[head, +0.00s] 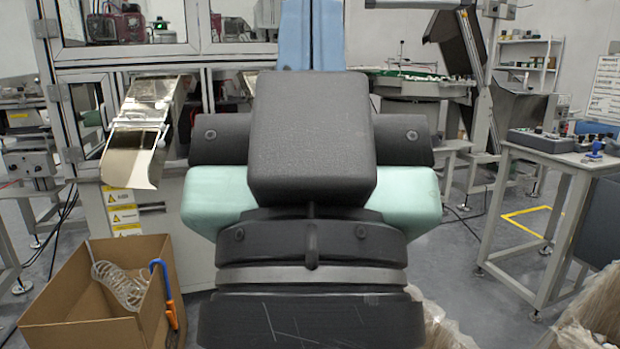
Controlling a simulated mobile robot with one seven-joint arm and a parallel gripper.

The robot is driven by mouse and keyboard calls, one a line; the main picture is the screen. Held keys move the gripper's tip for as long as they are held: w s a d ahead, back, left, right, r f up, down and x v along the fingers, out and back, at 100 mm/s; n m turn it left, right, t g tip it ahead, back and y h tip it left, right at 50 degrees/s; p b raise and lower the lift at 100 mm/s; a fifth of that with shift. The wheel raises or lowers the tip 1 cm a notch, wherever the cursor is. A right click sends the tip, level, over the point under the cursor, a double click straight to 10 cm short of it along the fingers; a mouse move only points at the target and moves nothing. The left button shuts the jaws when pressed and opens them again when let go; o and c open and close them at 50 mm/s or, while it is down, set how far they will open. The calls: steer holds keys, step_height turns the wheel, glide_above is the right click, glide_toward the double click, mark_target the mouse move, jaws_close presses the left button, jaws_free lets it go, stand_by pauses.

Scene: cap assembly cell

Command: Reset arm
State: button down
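My gripper is not in view in the head view. Large dark and pale green parts of my own body fill the middle of the picture and hide what lies behind them. The task names no other object.
An open cardboard box (75,333) with coiled tubing (122,285) stands at lower left. A metal chute (135,135) slopes from the machine behind it. A table (575,161) with control boxes stands right. Wrapped bundles (590,315) fill the lower right. Floor shows left of the table.

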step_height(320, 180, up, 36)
steer(key=p, duration=3.4)
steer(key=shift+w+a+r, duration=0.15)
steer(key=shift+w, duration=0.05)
